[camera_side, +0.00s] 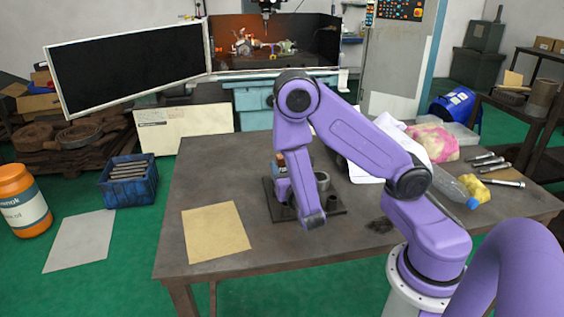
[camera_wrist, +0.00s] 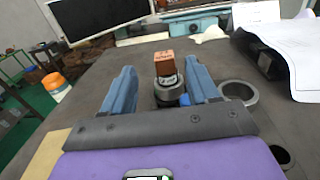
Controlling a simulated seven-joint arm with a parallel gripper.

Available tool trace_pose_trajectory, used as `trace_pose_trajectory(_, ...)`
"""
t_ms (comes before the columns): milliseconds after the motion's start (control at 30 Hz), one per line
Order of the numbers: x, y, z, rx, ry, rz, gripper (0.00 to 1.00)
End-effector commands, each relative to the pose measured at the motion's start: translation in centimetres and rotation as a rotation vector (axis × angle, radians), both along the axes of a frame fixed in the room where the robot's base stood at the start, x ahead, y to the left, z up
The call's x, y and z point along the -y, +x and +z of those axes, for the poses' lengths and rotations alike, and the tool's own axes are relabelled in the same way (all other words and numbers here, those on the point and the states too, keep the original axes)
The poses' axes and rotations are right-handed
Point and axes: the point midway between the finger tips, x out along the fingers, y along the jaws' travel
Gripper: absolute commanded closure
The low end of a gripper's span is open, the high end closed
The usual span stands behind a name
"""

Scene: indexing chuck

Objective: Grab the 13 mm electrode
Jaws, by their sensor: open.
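A copper-coloured block electrode (camera_wrist: 165,63) stands upright on a round grey metal holder (camera_wrist: 168,88) in the wrist view. Small marks on its front face are too small to read. In the side view its copper top (camera_side: 280,156) shows just left of my forearm. My gripper (camera_wrist: 160,68) is open, with one blue finger on each side of the electrode and a visible gap on both sides. I cannot tell how far the fingertips reach past it. In the side view my gripper is mostly hidden behind my arm link.
A dark base plate (camera_side: 335,206) lies on the table, with an empty grey ring (camera_wrist: 238,92) right of the electrode. White paper (camera_side: 365,165) and a dark object (camera_wrist: 264,56) lie farther right. A tan sheet (camera_side: 216,232) lies left; the table around it is clear.

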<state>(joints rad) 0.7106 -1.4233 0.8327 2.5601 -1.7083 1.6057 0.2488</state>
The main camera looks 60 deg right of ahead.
Motion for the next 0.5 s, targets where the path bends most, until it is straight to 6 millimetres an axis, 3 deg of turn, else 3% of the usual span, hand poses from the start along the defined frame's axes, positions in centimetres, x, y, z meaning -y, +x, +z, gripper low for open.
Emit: trace_pose_trajectory(500, 2.5, 2.2, -0.1, 0.002, 0.001, -0.005, 0.4)
